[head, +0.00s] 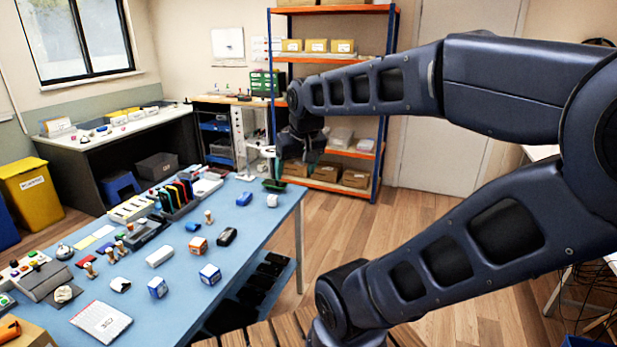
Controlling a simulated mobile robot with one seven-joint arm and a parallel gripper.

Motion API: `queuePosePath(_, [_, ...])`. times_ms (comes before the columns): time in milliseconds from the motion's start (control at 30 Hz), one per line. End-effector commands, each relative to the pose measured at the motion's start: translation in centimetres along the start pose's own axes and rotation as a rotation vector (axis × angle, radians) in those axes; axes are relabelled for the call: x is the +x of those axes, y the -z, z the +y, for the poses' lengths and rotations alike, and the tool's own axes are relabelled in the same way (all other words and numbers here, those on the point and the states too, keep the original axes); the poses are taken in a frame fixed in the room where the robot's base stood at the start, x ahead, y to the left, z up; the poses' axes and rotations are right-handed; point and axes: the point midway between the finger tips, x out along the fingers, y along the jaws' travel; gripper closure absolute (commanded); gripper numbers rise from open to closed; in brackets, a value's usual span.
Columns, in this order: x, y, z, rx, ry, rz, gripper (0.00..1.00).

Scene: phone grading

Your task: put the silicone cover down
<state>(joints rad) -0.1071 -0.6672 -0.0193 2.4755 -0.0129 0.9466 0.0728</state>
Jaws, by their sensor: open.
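My gripper (272,168) is at the far right corner of the blue table (225,262), with my arm reaching in from the right. Its jaws are open, though the fingers are small and partly lost against the background. A dark green, flat piece (274,185), which looks like the silicone cover, lies at that corner just below the fingers. At this size I cannot tell whether the fingers still touch it.
A blue block (244,199) and a white roll-like piece (272,201) lie near the corner. A black object (227,236), small boxes (210,274) and a rack of coloured upright pieces (178,196) stand elsewhere on the table. A shelf unit (372,150) stands behind.

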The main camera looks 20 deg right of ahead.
Motion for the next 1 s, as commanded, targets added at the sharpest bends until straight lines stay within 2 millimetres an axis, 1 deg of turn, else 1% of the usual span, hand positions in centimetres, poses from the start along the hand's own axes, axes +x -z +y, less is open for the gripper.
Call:
queuePosePath(33, [-0.1,-1.0,0.7,0.010,-0.011,0.007,0.28])
queuePosePath(100, [-0.1,-2.1,1.3,0.012,-0.022,0.010,0.28])
queuePosePath(200, [-0.1,-3.1,1.8,0.014,-0.032,0.014,0.28])
queuePosePath(300, [0.0,-3.6,2.0,0.015,-0.037,0.015,0.28])
queuePosePath(1000, [0.0,-3.6,2.0,0.014,-0.037,0.015,0.28])
